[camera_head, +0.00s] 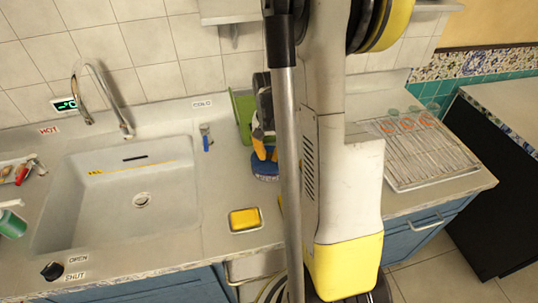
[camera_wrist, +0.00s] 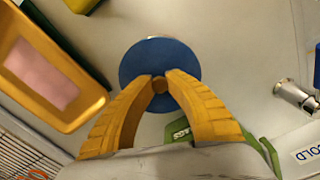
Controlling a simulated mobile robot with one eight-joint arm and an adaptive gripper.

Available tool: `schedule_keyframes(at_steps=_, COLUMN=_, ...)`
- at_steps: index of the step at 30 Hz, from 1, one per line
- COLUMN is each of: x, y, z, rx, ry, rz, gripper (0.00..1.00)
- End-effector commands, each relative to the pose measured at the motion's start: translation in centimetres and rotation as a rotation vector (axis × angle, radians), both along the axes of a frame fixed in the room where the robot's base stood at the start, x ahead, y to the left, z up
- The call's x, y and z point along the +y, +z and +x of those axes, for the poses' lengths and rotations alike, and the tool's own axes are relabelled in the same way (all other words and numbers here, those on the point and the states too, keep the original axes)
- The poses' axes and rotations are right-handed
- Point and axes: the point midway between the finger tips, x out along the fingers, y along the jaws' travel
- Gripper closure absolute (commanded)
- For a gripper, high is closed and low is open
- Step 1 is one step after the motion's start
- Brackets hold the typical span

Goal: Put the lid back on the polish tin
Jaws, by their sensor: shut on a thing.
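The lid (camera_wrist: 140,62) is a round blue disc with a small brown knob in the middle, seen from above in the wrist view. My gripper (camera_wrist: 160,82) is shut on that knob with its two yellow fingers. In the head view my gripper (camera_head: 260,143) is above the counter, right of the sink, and partly hidden by my arm. A blue round thing with pale marks, seemingly the polish tin (camera_head: 265,172), shows just below the fingers. A thin pale edge shows past the lid in the wrist view. I cannot tell whether lid and tin touch.
A yellow sponge (camera_head: 245,219) lies in a small tray in front. A green upright thing (camera_head: 242,112) stands close behind the gripper. A small tap with a blue handle (camera_head: 207,137) is to the left, beside the sink (camera_head: 70,205). A rack (camera_head: 430,155) is at right.

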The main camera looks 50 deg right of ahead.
Motion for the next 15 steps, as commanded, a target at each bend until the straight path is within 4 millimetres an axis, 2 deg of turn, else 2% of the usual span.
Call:
schedule_keyframes(at_steps=9, x=0.01, y=0.01, z=-0.01, rx=0.000, ry=0.000, rz=0.000, gripper=1.00)
schedule_keyframes(at_steps=10, x=0.01, y=0.01, z=-0.01, rx=0.000, ry=0.000, rz=0.000, gripper=0.78)
schedule_keyframes(at_steps=12, x=0.01, y=0.01, z=-0.01, rx=0.000, ry=0.000, rz=0.000, gripper=0.59)
schedule_keyframes(at_steps=15, x=0.01, y=0.01, z=-0.01, rx=0.000, ry=0.000, rz=0.000, gripper=0.59)
